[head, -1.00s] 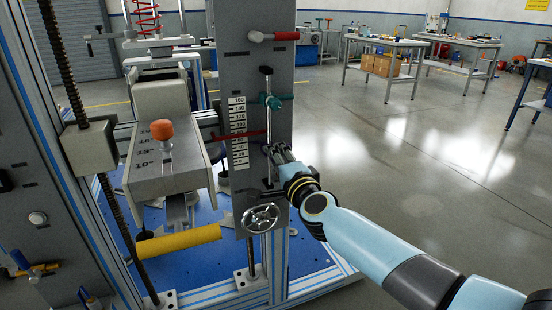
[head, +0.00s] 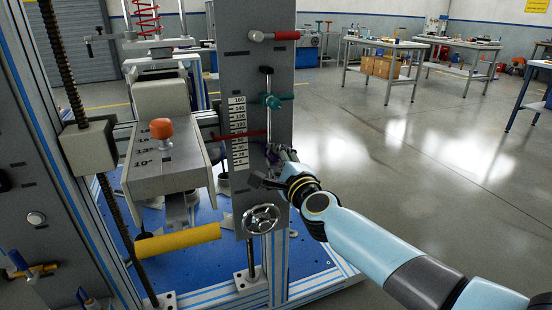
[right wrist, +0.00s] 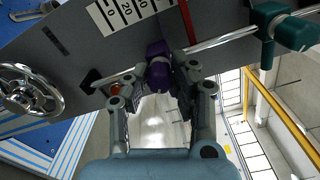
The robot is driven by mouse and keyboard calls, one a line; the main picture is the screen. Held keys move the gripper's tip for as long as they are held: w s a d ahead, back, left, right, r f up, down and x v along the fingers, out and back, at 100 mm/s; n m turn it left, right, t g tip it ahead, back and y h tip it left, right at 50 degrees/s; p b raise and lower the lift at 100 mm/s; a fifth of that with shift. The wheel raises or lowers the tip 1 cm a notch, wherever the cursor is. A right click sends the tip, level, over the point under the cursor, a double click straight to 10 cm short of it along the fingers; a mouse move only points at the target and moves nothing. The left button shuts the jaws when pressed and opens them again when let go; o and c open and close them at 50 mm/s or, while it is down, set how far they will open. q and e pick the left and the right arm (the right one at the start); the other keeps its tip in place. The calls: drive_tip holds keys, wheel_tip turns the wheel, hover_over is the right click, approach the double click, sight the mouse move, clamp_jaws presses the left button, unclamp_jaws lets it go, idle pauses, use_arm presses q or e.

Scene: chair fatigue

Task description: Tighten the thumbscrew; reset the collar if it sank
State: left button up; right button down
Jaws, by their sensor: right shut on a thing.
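A purple collar with a purple thumbscrew (right wrist: 158,72) sits on the thin steel rod (right wrist: 222,38) in the right wrist view. My right gripper (right wrist: 158,84) is shut on the thumbscrew, one finger on each side of it. In the head view my right gripper (head: 274,164) is against the front of the grey column, low beside the scale, and hides most of the purple part. A teal collar (head: 270,101) with a side screw is higher on the rod, apart from the purple one. The red pointer (head: 240,135) crosses the scale (head: 238,120). My left gripper is not in view.
A chrome handwheel (head: 261,218) is just below my right gripper. A grey seat block with an orange knob (head: 161,128) and a yellow roller (head: 178,241) are to the left. A red-handled lever (head: 285,36) is above. The floor on the right is clear.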

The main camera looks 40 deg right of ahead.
drive_tip(key=shift+f, duration=0.1)
drive_tip(key=c, duration=1.1)
unclamp_jaws()
drive_tip(key=v, duration=1.2)
drive_tip(key=shift+s+d, duration=0.1)
